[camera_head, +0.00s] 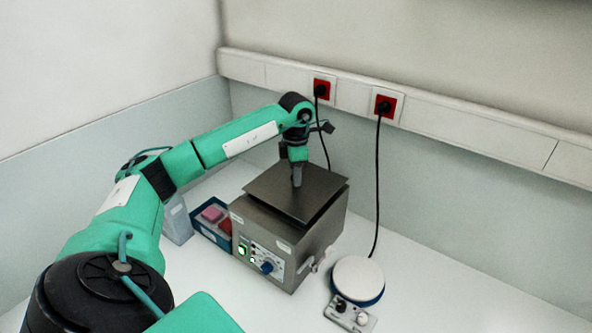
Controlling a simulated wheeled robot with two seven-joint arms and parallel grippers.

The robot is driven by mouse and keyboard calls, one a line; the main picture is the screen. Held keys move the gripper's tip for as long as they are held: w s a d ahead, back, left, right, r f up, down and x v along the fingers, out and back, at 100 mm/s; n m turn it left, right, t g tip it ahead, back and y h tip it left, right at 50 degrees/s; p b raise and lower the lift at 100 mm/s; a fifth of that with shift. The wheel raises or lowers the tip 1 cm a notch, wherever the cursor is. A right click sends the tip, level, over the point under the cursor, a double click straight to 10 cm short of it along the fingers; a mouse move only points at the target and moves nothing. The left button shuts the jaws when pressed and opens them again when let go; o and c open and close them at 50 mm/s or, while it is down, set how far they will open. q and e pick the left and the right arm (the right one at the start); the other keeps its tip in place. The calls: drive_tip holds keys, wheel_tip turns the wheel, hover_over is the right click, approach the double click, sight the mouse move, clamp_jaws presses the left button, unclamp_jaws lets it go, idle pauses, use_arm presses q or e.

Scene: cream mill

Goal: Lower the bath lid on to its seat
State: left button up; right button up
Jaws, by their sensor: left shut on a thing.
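The bath (265,236) is a brushed-metal box with a control panel on its front, standing on the white bench near the back corner. The bath lid (272,191) is a flat, dark grey square plate over the bath's top. A strip of the bath's top shows along the lid's front left side; I cannot tell how large any gap beneath the lid is. My left gripper (297,178) points down at the lid's middle and is shut on its handle, which the fingers hide. My right gripper is not in view.
A blue tray (197,222) with pink and red items stands left of the bath. A round white-topped device (358,279) with a small control box (350,313) stands at the right. Black cables hang from red wall sockets (386,106).

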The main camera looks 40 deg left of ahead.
use_arm(q)
drive_tip(key=shift+f+b, duration=0.3)
drive_tip(key=shift+f, duration=0.25)
drive_tip(key=shift+f+b, duration=0.45)
drive_tip(key=shift+b, duration=0.15)
idle(1.2)
drive_tip(key=o, duration=1.5)
drive_tip(key=shift+c, duration=0.2)
drive_tip(key=shift+r+p, duration=0.85)
drive_tip(key=shift+r, duration=0.65)
drive_tip(key=shift+r, duration=0.15)
drive_tip(key=shift+r+p, duration=0.85)
drive_tip(key=shift+r, duration=0.5)
